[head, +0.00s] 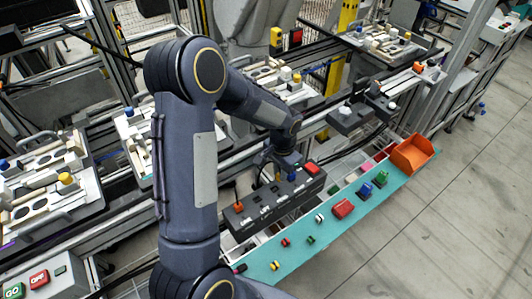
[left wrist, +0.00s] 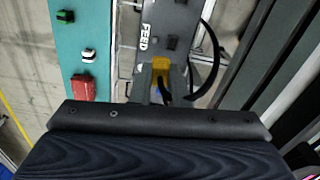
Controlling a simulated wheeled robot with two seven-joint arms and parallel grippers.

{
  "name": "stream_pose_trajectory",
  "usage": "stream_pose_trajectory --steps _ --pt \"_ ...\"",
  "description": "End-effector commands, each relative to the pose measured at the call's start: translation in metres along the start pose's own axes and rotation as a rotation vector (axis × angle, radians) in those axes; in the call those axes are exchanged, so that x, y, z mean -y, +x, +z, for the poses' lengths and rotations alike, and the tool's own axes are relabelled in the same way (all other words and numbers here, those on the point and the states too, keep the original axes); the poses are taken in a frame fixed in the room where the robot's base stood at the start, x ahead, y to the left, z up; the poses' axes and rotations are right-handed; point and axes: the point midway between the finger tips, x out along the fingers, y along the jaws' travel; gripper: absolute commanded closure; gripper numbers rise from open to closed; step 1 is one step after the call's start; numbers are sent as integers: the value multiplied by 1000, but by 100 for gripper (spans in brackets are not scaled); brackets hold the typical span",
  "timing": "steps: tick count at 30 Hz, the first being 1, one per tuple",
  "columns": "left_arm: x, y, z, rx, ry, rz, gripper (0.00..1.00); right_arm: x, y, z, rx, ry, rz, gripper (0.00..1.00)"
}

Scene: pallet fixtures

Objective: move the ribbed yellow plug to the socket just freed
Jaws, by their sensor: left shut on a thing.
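My left gripper (head: 276,163) is over the dark socket panel (head: 268,215), which carries white labels. In the left wrist view my left gripper (left wrist: 161,72) is shut on the yellow plug (left wrist: 161,62), beside the panel's "FEED" label. A black cable (left wrist: 213,50) loops to the right of the fingers. I cannot tell whether the plug sits in a socket or is just above the panel. Its ribs are too small to make out. In the head view an orange plug (head: 239,207) stands at the panel's near left end and a blue one (head: 291,178) close to my gripper.
A teal ledge (head: 300,252) with several small coloured parts runs in front of the panel. An orange bin (head: 411,154) stands at its far end. Pallets with fixtures (head: 48,180) line the conveyor behind. The floor at right is clear.

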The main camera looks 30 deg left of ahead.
Motion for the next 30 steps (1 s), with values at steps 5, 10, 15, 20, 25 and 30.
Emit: stream_pose_trajectory --steps 5,10,15,20,25,30 --pt "19 -20 4 -2 97 1 100 7 -15 -7 0 0 0 51" --pt "21 -12 5 -2 111 1 100 4 -9 -5 1 0 0 51" --pt "20 0 4 -3 110 1 100 1 -2 -1 1 0 0 51" --pt "20 16 4 -2 109 1 100 -3 7 4 1 0 0 51" --pt "20 34 4 -2 110 1 100 -8 18 9 1 0 0 51" --pt "20 47 4 -3 110 1 100 -12 27 14 1 0 0 51"
